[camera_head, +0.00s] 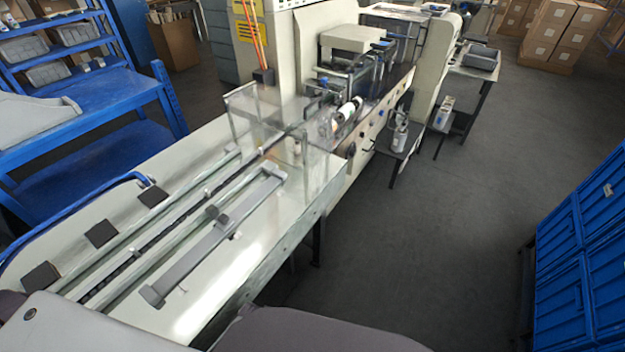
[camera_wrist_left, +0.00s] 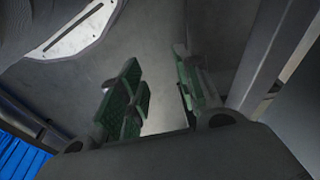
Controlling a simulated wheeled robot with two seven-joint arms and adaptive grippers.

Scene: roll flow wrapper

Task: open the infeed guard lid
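A clear see-through guard (camera_head: 322,172) stands over the infeed track, at the far end of the light infeed table (camera_head: 262,262). Its upright side panels show as pale edges. I cannot tell the lid's exact position through the clear material. My left gripper (camera_wrist_left: 157,82) shows only in the left wrist view. Its two green-padded fingers are apart, with nothing between them but grey floor behind. It is away from the guard, which I cannot make out in that view. My right gripper is not in view.
A grey bar (camera_head: 222,240) and long rails run along the infeed table, beside dark square pads (camera_head: 102,233). The wrapper machine (camera_head: 300,45) stands beyond the guard. Floor (camera_head: 440,215) right of the machine is clear.

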